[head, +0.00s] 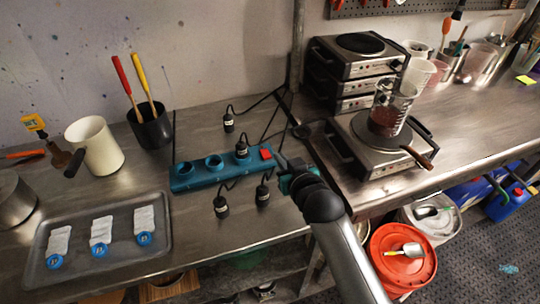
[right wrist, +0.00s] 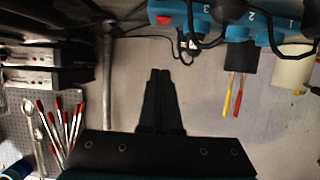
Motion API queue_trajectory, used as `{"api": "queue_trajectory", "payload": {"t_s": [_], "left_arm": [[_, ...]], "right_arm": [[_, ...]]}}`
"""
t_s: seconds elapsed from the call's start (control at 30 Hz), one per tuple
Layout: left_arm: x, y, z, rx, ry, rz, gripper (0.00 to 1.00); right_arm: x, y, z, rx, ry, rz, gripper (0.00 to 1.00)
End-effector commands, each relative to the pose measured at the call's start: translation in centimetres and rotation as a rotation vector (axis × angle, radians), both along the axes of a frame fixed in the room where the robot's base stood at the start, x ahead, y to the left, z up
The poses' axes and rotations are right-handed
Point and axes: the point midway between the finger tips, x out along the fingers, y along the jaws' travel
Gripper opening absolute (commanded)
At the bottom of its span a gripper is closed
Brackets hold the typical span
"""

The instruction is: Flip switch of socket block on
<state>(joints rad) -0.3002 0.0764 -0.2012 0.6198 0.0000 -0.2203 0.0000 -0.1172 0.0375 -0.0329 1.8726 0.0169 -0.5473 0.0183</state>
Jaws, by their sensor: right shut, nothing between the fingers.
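The teal socket block (head: 190,181) lies on the metal bench, with round sockets in a row and a red switch (head: 266,153) at its right end. In the right wrist view the block (right wrist: 265,30) runs along the top edge, with the red switch (right wrist: 164,20) near its left end. I cannot tell which way the switch is set. My right gripper (head: 283,161) is shut and empty, just right of the switch; contact cannot be told. Its closed fingers (right wrist: 160,74) also show in the right wrist view, apart from the switch in the picture. My left gripper is out of view.
A black plug (head: 241,149) sits at the block's socket beside the switch; other corded plugs (head: 221,206) lie around. A hot plate (head: 375,150) with a beaker (head: 388,112) stands right. A grey tray (head: 163,265) lies front left. A black cup (head: 151,130) stands behind.

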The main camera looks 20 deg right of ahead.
Motion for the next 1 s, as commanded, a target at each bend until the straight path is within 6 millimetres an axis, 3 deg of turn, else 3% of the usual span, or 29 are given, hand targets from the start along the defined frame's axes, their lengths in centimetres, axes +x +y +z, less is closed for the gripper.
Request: {"api": "queue_trajectory", "payload": {"t_s": [0.37, 1.0], "left_arm": [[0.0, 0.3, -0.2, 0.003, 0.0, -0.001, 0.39], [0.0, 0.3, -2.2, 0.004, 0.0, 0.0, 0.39]], "right_arm": [[0.7, 0.1, -0.4, 0.0, 0.002, 0.0, 0.0], [8.9, 0.4, -3.6, 0.0, 0.002, 0.001, 0.0]]}}
